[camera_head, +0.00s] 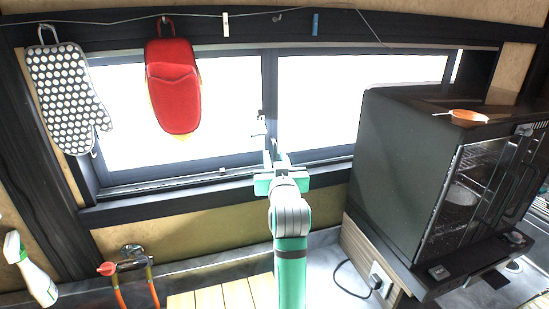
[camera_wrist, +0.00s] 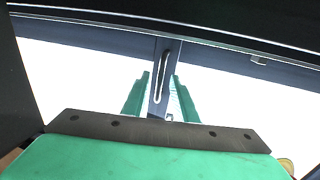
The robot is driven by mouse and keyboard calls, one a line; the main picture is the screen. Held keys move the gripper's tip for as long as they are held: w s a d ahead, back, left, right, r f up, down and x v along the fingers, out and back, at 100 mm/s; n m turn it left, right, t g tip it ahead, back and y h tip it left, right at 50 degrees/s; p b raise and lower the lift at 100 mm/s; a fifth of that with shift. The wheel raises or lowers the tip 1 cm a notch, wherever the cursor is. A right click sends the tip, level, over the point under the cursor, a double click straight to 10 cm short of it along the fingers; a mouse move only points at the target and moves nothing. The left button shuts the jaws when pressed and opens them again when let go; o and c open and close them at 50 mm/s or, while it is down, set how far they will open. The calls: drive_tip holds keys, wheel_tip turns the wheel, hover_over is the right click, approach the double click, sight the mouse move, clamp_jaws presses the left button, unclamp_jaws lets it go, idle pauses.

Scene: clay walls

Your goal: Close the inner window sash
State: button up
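The window has a dark frame with a bright left pane (camera_head: 225,110) and a bright right pane (camera_head: 320,100). A dark upright sash stile (camera_head: 269,85) stands between them. In the wrist view the stile (camera_wrist: 165,58) carries a narrow, upright looped handle (camera_wrist: 161,76). My gripper (camera_head: 270,152) is raised in front of the lower part of this stile. In the wrist view its two green fingers (camera_wrist: 160,80) are apart, one on each side of the handle. I cannot tell whether either finger touches it. The fingertips are partly lost against the bright glass.
A red oven mitt (camera_head: 172,90) and a dotted mitt (camera_head: 68,95) hang before the window's left side. A spray bottle (camera_head: 34,275) and wooden slats (camera_head: 210,298) are below.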

drive_tip(key=shift+c, duration=0.2)
clamp_jaws()
drive_tip(key=shift+d, duration=0.15)
drive_tip(key=shift+a, duration=0.2)
drive_tip(key=shift+d, duration=0.25)
idle(0.5)
